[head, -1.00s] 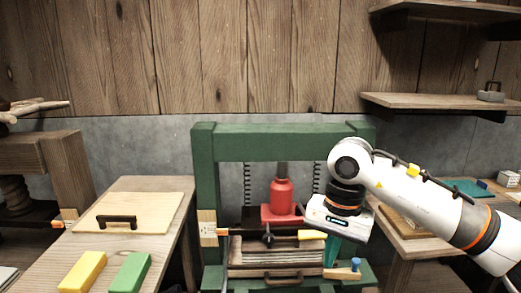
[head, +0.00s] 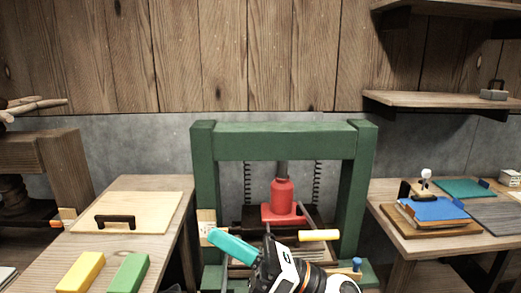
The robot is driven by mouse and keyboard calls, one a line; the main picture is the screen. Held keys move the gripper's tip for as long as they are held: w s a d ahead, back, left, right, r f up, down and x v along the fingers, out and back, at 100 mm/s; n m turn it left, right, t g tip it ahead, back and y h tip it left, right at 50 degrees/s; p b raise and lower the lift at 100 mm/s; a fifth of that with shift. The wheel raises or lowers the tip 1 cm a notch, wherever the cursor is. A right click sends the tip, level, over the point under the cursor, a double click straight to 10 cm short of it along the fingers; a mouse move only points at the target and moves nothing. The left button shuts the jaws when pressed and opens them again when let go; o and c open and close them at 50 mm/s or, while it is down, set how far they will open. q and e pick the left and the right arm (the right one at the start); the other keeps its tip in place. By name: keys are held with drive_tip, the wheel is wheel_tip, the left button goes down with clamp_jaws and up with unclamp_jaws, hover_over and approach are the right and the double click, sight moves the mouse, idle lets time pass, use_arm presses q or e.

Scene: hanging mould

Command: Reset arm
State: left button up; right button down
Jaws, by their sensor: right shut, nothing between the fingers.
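My right gripper (head: 232,246) is low in the head view, in front of the green press frame (head: 285,141). Its teal fingers are shut with nothing between them and point up and left. The right arm comes up from the bottom edge behind it. Inside the press stands a red jack (head: 282,195) on a red base. A bar with a yellow handle (head: 319,235) lies across the front of the press, partly hidden by my gripper. My left gripper is not in view.
The left table holds a wooden board (head: 140,208) with a black handle, a yellow block (head: 81,272) and a green block (head: 129,273). The right table holds a blue stack (head: 436,209) on a wooden board and a teal sheet (head: 464,188). A shelf (head: 430,101) hangs above.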

drive_tip(key=w+d+f+m+t+h, duration=0.35)
drive_tip(key=d+m+t+h, duration=0.35)
drive_tip(key=m, duration=0.6)
drive_tip(key=w+d+f+m+t+h, duration=0.4)
drive_tip(key=m+t+h, duration=0.4)
drive_tip(key=m, duration=0.5)
drive_tip(key=s+d+f+m+g+h, duration=0.2)
drive_tip(key=s+d+f+m+h, duration=0.15)
drive_tip(key=d+f+m, duration=0.35)
drive_tip(key=s+d+f+m+g+h, duration=0.25)
drive_tip(key=f+m+h, duration=0.2)
drive_tip(key=f, duration=0.45)
drive_tip(key=s+d+f+m+g, duration=0.3)
drive_tip(key=s+f+m+g, duration=0.15)
drive_tip(key=s+f, duration=0.4)
drive_tip(key=s+d+f+m+g, duration=0.25)
drive_tip(key=s+f+g, duration=0.35)
drive_tip(key=s, duration=0.5)
wheel_tip(320, 180, down, 24)
drive_tip(key=s+g, duration=0.1)
drive_tip(key=g, duration=0.1)
drive_tip(key=s+d+f+g+p, duration=0.1)
drive_tip(key=s+d+f, duration=0.1)
drive_tip(key=s+f, duration=1.4)
drive_tip(key=shift+s+d+f+p, duration=0.25)
drive_tip(key=shift+s+p, duration=0.1)
drive_tip(key=shift+s, duration=0.15)
